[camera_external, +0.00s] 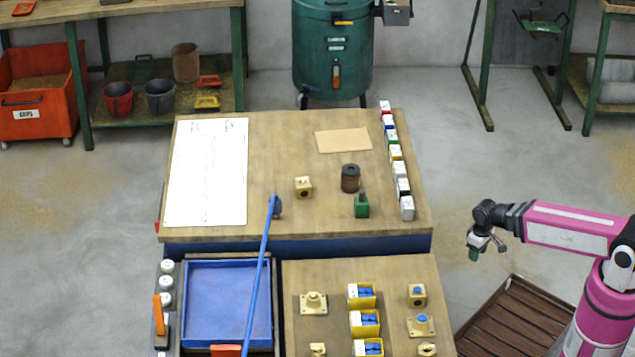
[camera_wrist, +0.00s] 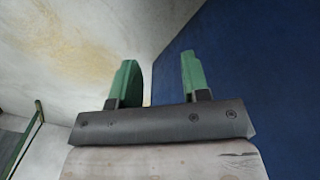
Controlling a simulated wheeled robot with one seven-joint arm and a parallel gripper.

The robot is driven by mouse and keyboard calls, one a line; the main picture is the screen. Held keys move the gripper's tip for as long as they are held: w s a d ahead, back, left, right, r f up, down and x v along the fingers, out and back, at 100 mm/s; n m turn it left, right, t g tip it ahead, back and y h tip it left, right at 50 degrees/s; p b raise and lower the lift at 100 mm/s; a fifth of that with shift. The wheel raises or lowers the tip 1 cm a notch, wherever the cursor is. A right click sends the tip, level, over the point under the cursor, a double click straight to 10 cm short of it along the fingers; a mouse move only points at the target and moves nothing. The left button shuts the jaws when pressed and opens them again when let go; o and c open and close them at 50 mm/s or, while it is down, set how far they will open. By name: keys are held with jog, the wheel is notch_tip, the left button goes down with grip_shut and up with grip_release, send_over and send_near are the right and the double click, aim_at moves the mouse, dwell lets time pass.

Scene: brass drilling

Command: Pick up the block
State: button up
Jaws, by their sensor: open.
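A small tan-yellow block (camera_external: 303,187) with a dark mark on its top sits near the middle of the wooden worktable. A green block-like piece (camera_external: 361,206) with an upright knob stands to its right, in front of a dark brown cylinder (camera_external: 350,178). I cannot tell which of these the task means. My gripper (camera_external: 484,248) hangs off the table's right side, well apart from both. In the wrist view, its green fingers (camera_wrist: 160,75) are spread with nothing between them. That view shows a wall and a blue surface, and no block.
The worktable (camera_external: 290,215) carries a white sheet (camera_external: 207,172), a brown board (camera_external: 343,140) and a row of small coloured boxes (camera_external: 396,152) along its right edge. A blue bar (camera_external: 262,260) slants over the blue tray (camera_external: 205,300). Yellow bins (camera_external: 364,324) stand in front.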

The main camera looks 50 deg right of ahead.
jog(key=o, duration=0.6)
jog(key=shift+o, duration=0.2)
jog(key=shift+w, duration=0.1)
